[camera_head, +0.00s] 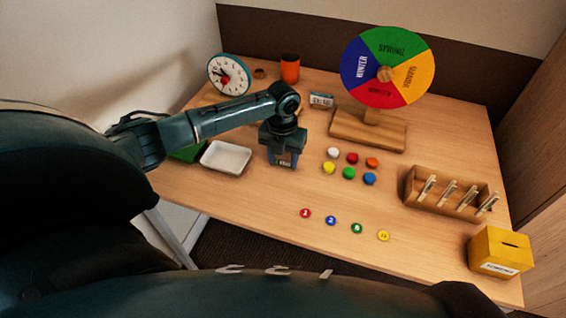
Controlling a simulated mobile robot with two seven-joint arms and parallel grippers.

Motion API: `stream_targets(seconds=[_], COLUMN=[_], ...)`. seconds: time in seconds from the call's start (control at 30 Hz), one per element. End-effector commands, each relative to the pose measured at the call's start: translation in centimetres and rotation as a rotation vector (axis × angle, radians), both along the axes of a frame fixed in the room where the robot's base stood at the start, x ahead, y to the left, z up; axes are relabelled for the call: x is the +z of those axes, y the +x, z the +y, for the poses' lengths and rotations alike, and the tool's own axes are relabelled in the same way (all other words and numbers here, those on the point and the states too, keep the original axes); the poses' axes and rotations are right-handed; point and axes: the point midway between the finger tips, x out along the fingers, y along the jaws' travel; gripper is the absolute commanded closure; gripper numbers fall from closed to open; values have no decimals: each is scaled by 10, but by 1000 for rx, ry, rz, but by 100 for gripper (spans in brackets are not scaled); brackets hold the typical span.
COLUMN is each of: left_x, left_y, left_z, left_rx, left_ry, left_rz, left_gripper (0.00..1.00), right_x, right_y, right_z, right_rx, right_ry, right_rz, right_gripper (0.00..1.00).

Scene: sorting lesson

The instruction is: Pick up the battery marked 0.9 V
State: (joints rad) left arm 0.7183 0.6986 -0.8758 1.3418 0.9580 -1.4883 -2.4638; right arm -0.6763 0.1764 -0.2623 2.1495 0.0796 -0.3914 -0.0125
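I cannot make out any battery marked 0.9 V in the head view; it may be hidden or too small to tell. My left gripper (283,163) points down over the table (270,205), just right of a white tray (226,172). Its fingers are small and dark here, and I cannot tell whether they are apart or hold something. The gripper and forearm hide part of the table behind them. My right gripper is not in view.
Several coloured discs (349,173) lie right of the gripper, with numbered tokens (331,220) in front. A colour wheel (387,67), clock (229,74), orange cup (290,68), small display (321,101), wooden rack (418,196) and yellow box (500,250) stand around. The front-left table is clear.

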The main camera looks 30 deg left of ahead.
Motion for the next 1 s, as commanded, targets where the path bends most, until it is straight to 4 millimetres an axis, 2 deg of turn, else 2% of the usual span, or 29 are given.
stream_targets(seconds=[0.03, 0.27, 0.57, 1.0], left_x=[0, 0, 6, 85], left_y=[0, 0, 1, 1], left_z=[0, 0, 0, 0], left_rx=[0, 0, 0, 1], left_ry=[0, 0, -1, 0], left_rz=[0, 0, -2, -3], left_gripper=[58, 77, 77, 77], right_x=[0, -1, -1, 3], right_y=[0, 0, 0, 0], right_z=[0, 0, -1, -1], right_rx=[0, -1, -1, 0], right_ry=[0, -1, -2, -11], right_rz=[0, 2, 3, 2], right_gripper=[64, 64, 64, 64])
